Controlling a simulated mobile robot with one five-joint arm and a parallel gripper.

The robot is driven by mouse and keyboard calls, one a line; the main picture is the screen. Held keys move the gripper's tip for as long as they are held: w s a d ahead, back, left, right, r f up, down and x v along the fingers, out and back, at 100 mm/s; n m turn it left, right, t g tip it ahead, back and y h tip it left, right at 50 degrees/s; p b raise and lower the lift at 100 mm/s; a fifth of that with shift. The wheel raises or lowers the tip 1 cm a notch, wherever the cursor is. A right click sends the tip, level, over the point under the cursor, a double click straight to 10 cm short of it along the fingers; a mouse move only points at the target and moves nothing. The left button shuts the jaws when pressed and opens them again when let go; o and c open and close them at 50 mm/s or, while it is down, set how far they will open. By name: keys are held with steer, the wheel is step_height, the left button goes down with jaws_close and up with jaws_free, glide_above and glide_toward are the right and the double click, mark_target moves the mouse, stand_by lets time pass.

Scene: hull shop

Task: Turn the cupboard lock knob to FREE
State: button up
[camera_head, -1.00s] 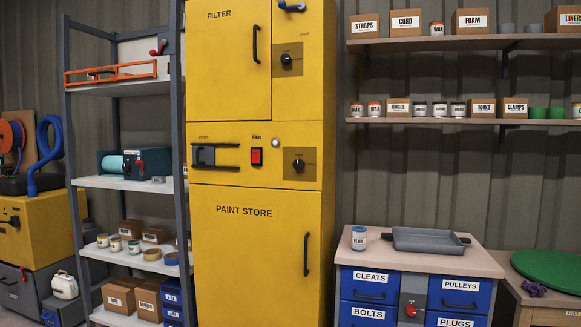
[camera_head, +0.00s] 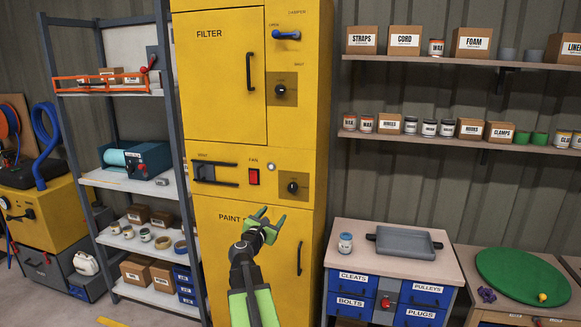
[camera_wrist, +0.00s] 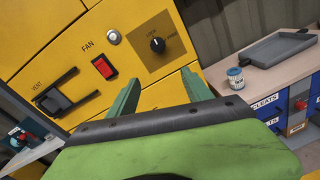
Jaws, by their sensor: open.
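The yellow cupboard (camera_head: 225,160) stands in the middle of the head view. Its lower black round knob (camera_head: 293,187) sits on a darker square plate at the right of the middle panel. In the wrist view this knob (camera_wrist: 158,45) has small lettering beside it that seems to read LOCK. I cannot tell for sure which way its pointer faces. My gripper (camera_head: 270,217) is open and empty, in front of the PAINT STORE door, below and left of the knob in the picture. In the wrist view my gripper's green fingers (camera_wrist: 160,80) point toward the panel, apart from the knob.
A red FAN switch (camera_head: 254,177), a vent slide (camera_head: 215,172) and a door handle (camera_head: 299,258) are near. Another black knob (camera_head: 280,90) and a blue lever (camera_head: 286,35) are higher up. A drawer bench (camera_head: 350,261) with a jar and tray stands right.

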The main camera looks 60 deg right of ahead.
step_height(320, 180, up, 2)
steer(key=d+n, duration=0.1)
glide_toward(291, 189)
steer(key=x, duration=0.8)
steer(key=shift+d, duration=0.4)
jaws_close()
